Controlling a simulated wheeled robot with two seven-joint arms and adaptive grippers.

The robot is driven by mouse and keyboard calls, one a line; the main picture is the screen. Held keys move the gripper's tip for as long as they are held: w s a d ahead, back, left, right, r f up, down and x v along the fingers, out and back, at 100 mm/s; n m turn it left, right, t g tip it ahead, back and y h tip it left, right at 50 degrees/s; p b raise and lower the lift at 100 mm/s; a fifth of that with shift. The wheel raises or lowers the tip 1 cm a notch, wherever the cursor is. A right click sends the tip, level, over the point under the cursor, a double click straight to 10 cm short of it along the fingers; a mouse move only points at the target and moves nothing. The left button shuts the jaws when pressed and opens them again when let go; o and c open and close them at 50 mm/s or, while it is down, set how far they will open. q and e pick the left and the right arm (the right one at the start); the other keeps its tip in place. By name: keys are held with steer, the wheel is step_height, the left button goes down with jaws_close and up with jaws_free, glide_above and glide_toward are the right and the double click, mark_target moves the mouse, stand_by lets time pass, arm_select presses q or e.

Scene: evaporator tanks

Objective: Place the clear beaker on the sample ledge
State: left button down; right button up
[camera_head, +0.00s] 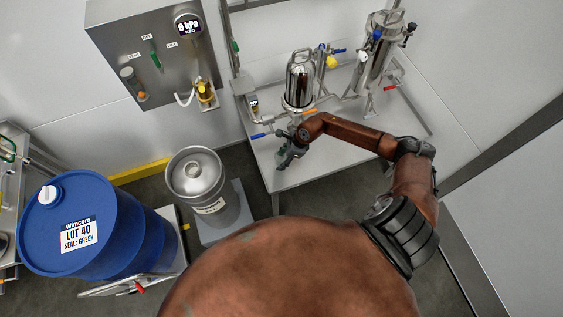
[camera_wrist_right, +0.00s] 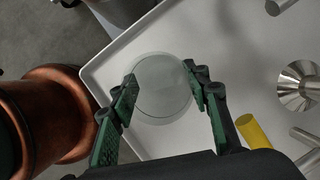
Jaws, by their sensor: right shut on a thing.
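My right gripper (camera_head: 286,159) is over the front left part of the pale steel table (camera_head: 330,172). In the right wrist view the gripper's green-padded fingers (camera_wrist_right: 164,97) are on both sides of a clear round beaker (camera_wrist_right: 160,84), shut on it. The beaker is see-through, with the pale tabletop (camera_wrist_right: 215,135) and its raised edge below and around it. I cannot tell how high above the table it is. In the head view the beaker cannot be made out. No part is clearly marked as the sample ledge. My left gripper is out of view.
A polished vessel (camera_head: 299,82) and a taller steel cylinder (camera_head: 378,55) with pipes and valves stand at the table's back. A steel keg (camera_head: 197,177) and a blue drum (camera_head: 92,225) stand to the left. The table's front middle is clear.

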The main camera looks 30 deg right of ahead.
mark_target(282, 160)
steer(key=shift+w+d+f, duration=0.2)
steer(key=shift+f, duration=0.15)
steer(key=shift+f+b, duration=0.4)
steer(key=shift+f, duration=0.95)
steer(key=shift+f, duration=0.1)
steer(key=shift+f, duration=0.15)
steer(key=o, duration=0.9)
steer(key=shift+c, duration=0.2)
steer(key=shift+r, duration=0.2)
